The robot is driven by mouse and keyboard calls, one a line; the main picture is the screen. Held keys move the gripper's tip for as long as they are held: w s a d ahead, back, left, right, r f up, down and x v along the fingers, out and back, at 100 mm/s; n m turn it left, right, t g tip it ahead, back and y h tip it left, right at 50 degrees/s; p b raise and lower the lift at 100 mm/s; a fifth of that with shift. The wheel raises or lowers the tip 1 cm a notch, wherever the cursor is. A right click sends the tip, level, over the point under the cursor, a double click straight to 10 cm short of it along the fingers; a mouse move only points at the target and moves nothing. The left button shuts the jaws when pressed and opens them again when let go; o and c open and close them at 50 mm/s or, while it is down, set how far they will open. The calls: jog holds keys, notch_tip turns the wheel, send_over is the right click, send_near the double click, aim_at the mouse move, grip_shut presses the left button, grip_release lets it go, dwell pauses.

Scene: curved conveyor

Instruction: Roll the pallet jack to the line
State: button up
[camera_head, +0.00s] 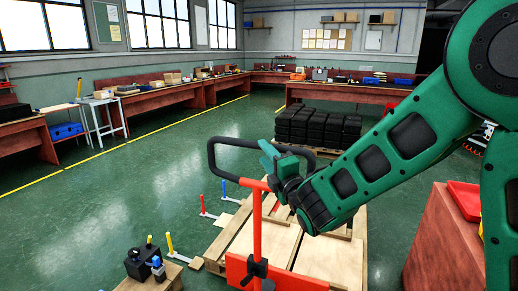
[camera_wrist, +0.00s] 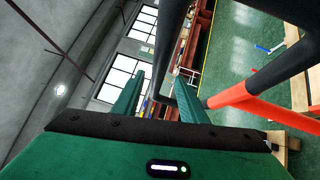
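The pallet jack has an orange-red shaft (camera_head: 257,225), a black loop handle (camera_head: 232,144) and an orange-red body (camera_head: 312,283). It stands at a wooden pallet (camera_head: 338,262) in the lower middle of the head view. My gripper (camera_head: 268,158) is at the right part of the loop handle. In the wrist view my gripper (camera_wrist: 158,98) has its two green fingers apart, with the black handle bar (camera_wrist: 168,45) showing between them and a gap beside the left finger. Whether the fingers touch the bar is unclear. The shaft also shows in the wrist view (camera_wrist: 245,92). A yellow line (camera_head: 95,156) runs along the floor at left.
A pallet with black stacked blocks (camera_head: 318,127) stands behind the handle. Posts in red (camera_head: 203,205), blue (camera_head: 225,190) and yellow (camera_head: 170,243) stand left of the jack. A reddish cabinet (camera_head: 445,245) is close at right. The green floor at left is open.

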aim_at(259, 149)
jog(key=x, duration=0.5)
jog(key=shift+w+a, duration=0.25)
jog(key=shift+w, duration=0.1)
